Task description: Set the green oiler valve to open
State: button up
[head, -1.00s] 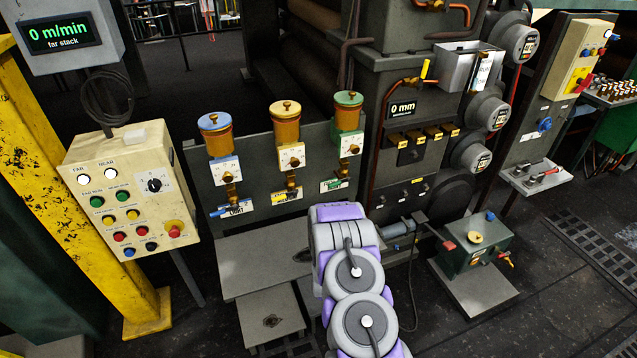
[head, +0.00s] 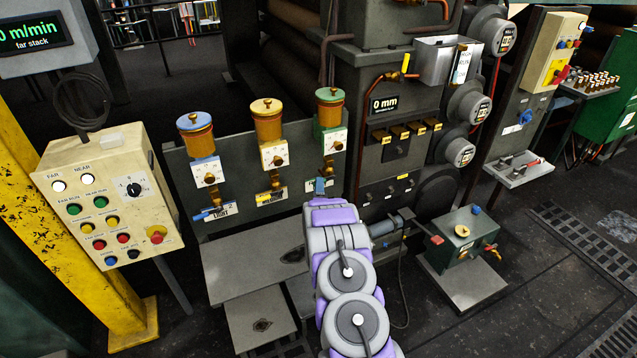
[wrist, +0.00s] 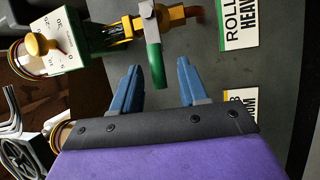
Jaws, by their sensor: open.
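The green oiler (head: 329,112) is the rightmost of three oilers on the grey panel, with a white dial card (head: 334,141) below its cup. In the wrist view, its green valve handle (wrist: 154,66) hangs down in the picture from a brass fitting, with a grey sleeve at its upper end. My gripper (wrist: 158,64) is open, its two blue fingers on either side of the handle's lower end in the picture. Contact cannot be told. In the head view my gripper (head: 321,186) is just below the green oiler and hides its valve.
A blue oiler (head: 197,135) and a yellow oiler (head: 267,120) stand to the left. Copper pipes and a dark machine housing (head: 400,100) are close on the right. A button box (head: 105,195) stands at left, and a green box (head: 462,240) sits low at right.

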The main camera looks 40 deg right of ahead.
jog(key=shift+b+x, duration=0.4)
jog(key=shift+x, duration=1.8)
grip_shut()
